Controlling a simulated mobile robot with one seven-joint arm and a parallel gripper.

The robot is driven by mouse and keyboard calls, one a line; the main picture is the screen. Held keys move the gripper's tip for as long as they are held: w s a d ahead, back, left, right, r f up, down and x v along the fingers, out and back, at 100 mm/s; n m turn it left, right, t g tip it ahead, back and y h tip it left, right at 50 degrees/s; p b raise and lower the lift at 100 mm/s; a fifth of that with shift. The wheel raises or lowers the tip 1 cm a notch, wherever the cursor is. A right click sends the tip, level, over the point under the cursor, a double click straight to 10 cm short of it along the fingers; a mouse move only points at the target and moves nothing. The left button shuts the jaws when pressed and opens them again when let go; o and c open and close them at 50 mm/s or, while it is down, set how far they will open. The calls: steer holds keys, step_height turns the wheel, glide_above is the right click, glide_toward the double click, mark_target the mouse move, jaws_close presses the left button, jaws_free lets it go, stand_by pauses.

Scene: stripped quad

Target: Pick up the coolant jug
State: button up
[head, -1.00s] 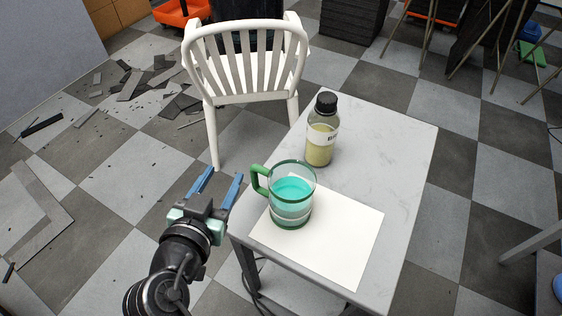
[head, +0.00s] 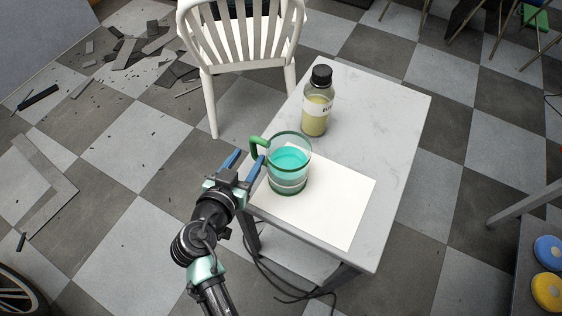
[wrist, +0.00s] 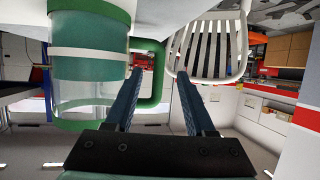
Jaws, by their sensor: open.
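The coolant jug (head: 289,170) is a clear vessel with a green rim, green base and green handle, holding teal liquid. It stands upright on a white sheet on the small table, its handle (head: 258,148) pointing left toward my gripper. My gripper (head: 246,162) is open and empty at the table's left edge, its blue fingers close to the handle. In the wrist view the jug (wrist: 88,65) fills the left side. The green handle (wrist: 155,85) is near the left fingertip of my gripper (wrist: 158,75); I cannot tell whether they touch.
A black-capped bottle (head: 317,108) of yellowish liquid stands just behind the jug on the grey table (head: 398,110). The white sheet (head: 345,205) lies under the jug. A white chair (head: 243,45) stands behind the table. Cables hang below the table's front edge.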

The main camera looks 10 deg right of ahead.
mark_target(252, 152)
steer(key=x, duration=0.4)
steer(key=shift+w+d+f, duration=0.1)
steer(key=shift+f, duration=0.05)
jaws_close()
stand_by(1.3)
